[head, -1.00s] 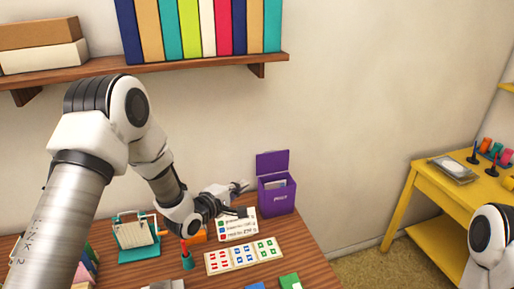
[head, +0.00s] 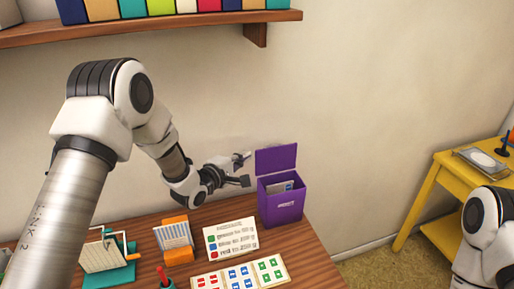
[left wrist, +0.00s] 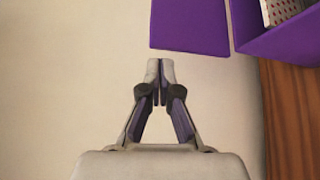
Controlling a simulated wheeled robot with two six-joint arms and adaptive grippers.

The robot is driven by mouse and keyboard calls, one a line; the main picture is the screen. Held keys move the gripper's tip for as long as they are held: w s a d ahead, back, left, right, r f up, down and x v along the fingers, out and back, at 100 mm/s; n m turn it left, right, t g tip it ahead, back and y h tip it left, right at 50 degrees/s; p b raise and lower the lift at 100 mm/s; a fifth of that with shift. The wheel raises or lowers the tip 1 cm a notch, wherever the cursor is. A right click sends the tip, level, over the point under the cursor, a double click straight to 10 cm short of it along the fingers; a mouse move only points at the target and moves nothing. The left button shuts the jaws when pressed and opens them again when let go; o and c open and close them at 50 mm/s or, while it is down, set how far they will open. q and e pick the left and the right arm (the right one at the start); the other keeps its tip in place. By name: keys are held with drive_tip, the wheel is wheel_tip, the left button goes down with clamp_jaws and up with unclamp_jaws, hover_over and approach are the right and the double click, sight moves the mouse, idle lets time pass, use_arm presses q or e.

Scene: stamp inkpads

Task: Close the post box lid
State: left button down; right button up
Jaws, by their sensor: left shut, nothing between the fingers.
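The purple post box (head: 282,208) stands upright at the back right of the desk against the wall. Its lid (head: 276,159) is open and stands up at the rear; letters (head: 287,186) show inside. My left gripper (head: 246,169) is in the air just left of the lid, apart from it. In the left wrist view the gripper (left wrist: 160,70) is shut and empty. There the lid (left wrist: 190,25) is just beyond the fingertips, with the box body (left wrist: 285,40) at upper right. My right gripper is out of view.
A wall shelf (head: 170,25) with colourful books runs above. A yellow table (head: 450,180) stands at right.

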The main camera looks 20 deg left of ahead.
sight(274, 156)
use_arm(q)
drive_tip(key=p+x, duration=0.1)
drive_tip(key=x, duration=0.6)
drive_tip(key=shift+w+f, duration=0.1)
drive_tip(key=shift+w, duration=0.05)
drive_tip(key=shift+f, duration=0.1)
